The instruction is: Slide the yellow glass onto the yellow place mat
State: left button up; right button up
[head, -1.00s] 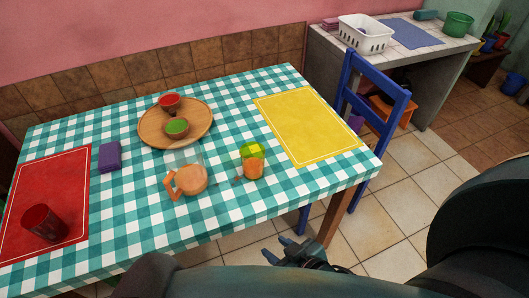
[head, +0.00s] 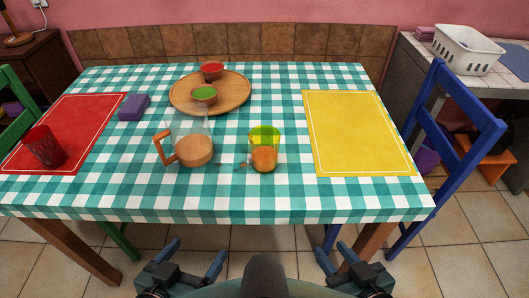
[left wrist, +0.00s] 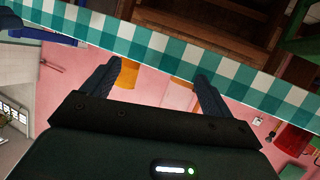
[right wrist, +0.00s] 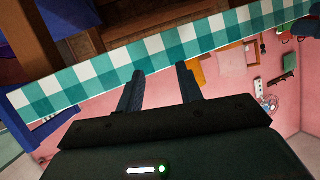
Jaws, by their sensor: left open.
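The yellow glass (head: 264,150) stands upright on the checked tablecloth, just right of the table's middle, with orange-brown contents in its lower part. The yellow place mat (head: 357,132) lies flat at the right of the table, and the glass is to its left, apart from it. My left gripper (head: 197,252) is open and empty in front of the table's near edge. My right gripper (head: 332,250) is also open and empty before that edge, further right. Both wrist views show spread fingers with nothing between them, below the hanging cloth edge.
A clear jug (head: 192,146) with a wooden handle stands left of the glass, with small crumbs between them. A round wooden board (head: 236,101) holds a red bowl and a green bowl. A red mat (head: 70,128), red glass (head: 43,148) and purple napkin (head: 134,107) are left. A blue chair (head: 460,130) stands right.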

pick_arm(q)
jog(key=shift+d, duration=0.1)
jog(key=shift+c, duration=0.7)
